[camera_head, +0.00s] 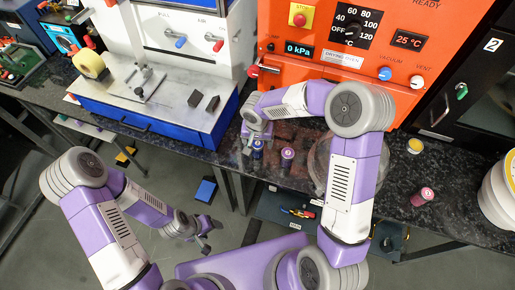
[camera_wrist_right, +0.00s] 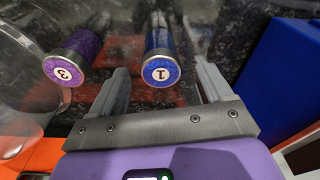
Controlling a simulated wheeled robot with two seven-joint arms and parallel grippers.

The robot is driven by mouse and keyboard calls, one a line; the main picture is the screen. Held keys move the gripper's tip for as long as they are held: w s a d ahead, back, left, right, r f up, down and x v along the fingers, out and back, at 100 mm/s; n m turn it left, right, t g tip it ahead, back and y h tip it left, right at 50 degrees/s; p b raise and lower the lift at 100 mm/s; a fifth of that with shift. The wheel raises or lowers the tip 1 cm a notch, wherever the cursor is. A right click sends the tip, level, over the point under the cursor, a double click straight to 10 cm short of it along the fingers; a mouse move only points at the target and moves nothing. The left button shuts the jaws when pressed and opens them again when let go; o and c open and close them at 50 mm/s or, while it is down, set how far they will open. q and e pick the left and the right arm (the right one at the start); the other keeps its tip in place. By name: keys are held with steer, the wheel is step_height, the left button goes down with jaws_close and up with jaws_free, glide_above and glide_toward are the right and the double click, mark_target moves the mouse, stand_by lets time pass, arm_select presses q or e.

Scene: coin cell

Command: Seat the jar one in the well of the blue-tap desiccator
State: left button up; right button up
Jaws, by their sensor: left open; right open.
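Jar one (camera_wrist_right: 160,45), blue with a metal rim and a "1" on its end, is between the open fingers of my right gripper (camera_wrist_right: 162,72) in the right wrist view. I cannot tell whether either finger touches it. In the head view the jar (camera_head: 257,151) is on the dark bench, just below the right gripper (camera_head: 256,135). A clear round glass vessel (camera_head: 319,160) is partly hidden behind my right arm; no blue tap shows clearly on it. My left gripper (camera_head: 203,238) is open and empty, low in front of the bench.
A purple numbered jar (camera_head: 288,155) stands close to the right of jar one. Another purple-red jar (camera_head: 422,197) and a yellow-topped item (camera_head: 415,146) are farther right. The orange oven (camera_head: 290,75) is behind; a blue-based metal platform (camera_head: 150,125) is left.

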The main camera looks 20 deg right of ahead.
steer(key=shift+w+f, duration=0.2)
steer(key=shift+f, duration=0.95)
steer(key=shift+r, duration=0.15)
steer(key=c, duration=1.3)
